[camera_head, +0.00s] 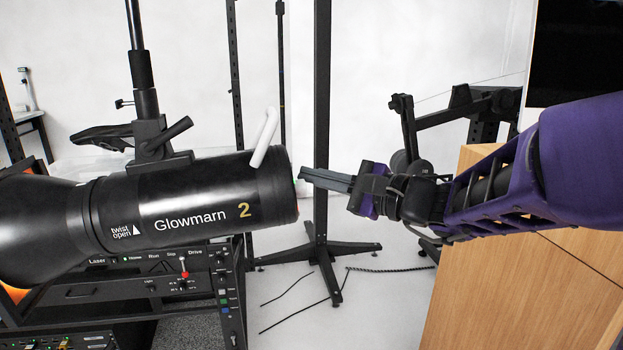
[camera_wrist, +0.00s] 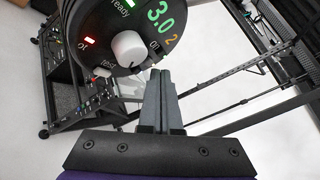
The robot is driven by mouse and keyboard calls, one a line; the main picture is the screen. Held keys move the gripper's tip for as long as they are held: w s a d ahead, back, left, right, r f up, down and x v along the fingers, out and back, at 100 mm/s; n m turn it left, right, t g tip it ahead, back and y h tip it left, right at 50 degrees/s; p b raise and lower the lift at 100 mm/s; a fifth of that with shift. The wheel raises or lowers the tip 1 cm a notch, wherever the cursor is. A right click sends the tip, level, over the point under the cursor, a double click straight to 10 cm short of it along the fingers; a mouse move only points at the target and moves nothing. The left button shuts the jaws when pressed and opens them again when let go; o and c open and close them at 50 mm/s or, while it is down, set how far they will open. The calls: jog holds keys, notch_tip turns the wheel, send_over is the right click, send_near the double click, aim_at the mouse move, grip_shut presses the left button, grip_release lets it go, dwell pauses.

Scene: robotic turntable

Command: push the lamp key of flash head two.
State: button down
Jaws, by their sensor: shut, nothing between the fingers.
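Flash head two (camera_head: 190,205) is a black cylinder marked "Glowmarn 2", hung from a stand at the left in the head view. Its rear panel faces my gripper and shows in the wrist view (camera_wrist: 105,30), with a white knob (camera_wrist: 129,47), a green "3.0" readout, a "ready" light and a red light. No key is clearly readable as the lamp key; the panel's lower edge by the "2" is close to my fingertips. My gripper (camera_head: 304,175) is shut and empty, its tips just right of the panel; they also show in the wrist view (camera_wrist: 160,75). Contact cannot be told.
A white handle (camera_head: 264,138) rises from the rear top of the flash head. A black control rack (camera_head: 190,270) stands below it. A black post (camera_head: 321,120) with a splayed foot is behind my fingertips. A wooden cabinet (camera_head: 500,285) stands at the right, below my arm.

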jog(key=shift+s+a+b, duration=0.15)
jog(key=shift+a+b, duration=0.2)
jog(key=shift+a, duration=0.1)
dwell(0.4)
jog(key=shift+d, duration=0.15)
jog(key=shift+w+d, duration=0.25)
jog(key=shift+d, duration=0.45)
jog(key=w+d+p, duration=0.1)
jog(key=d, duration=0.4)
jog(key=shift+w+d+r, duration=0.35)
jog(key=shift+d, duration=0.05)
jog(key=shift+s, duration=0.15)
